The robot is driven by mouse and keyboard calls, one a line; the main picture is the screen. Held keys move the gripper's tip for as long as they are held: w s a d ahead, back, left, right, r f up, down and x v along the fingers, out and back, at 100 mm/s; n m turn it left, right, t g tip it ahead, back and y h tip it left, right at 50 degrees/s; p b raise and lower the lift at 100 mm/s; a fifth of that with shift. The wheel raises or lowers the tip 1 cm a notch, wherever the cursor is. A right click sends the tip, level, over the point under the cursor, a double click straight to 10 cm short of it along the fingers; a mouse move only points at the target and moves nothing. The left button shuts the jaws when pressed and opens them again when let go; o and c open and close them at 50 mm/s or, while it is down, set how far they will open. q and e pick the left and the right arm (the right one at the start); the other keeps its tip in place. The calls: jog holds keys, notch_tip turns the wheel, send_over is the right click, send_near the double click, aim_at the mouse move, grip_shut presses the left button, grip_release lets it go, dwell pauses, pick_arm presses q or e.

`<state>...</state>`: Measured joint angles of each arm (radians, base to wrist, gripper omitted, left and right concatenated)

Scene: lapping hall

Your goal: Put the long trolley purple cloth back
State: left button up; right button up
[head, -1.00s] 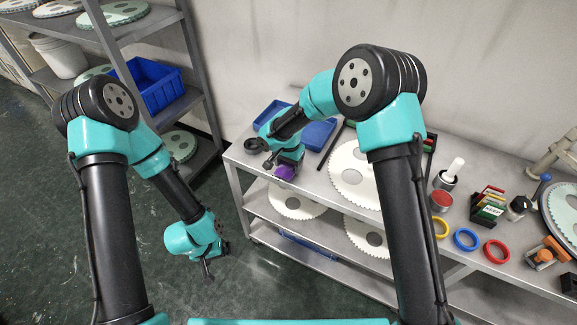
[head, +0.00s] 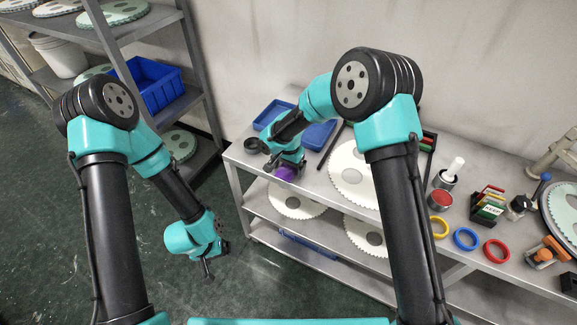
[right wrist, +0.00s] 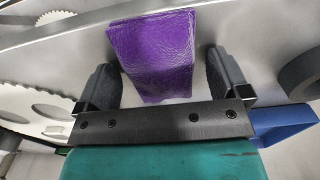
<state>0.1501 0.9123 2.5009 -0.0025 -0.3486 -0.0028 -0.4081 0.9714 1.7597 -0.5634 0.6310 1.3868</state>
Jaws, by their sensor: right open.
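The purple cloth (head: 287,174) lies at the left end of the long grey trolley (head: 243,157), partly hidden by my right gripper (head: 284,168) in the head view. In the right wrist view, the cloth (right wrist: 152,55) looks like a folded, creased pad between the two dark fingers of my right gripper (right wrist: 164,82). The fingers are apart, with a gap on each side of the cloth. My left gripper (head: 208,272) hangs above the green floor, away from the trolley; its jaw opening is too small to judge.
Behind my right gripper is a blue tray (head: 319,134), with a dark ring (head: 254,145) to its left. A white toothed disc (head: 349,177) lies to the right. Further right are a red-topped can (head: 440,200) and yellow, blue and red rings (head: 466,239).

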jog(key=shift+r, duration=0.1)
notch_tip(320, 180, up, 12)
dwell(0.5)
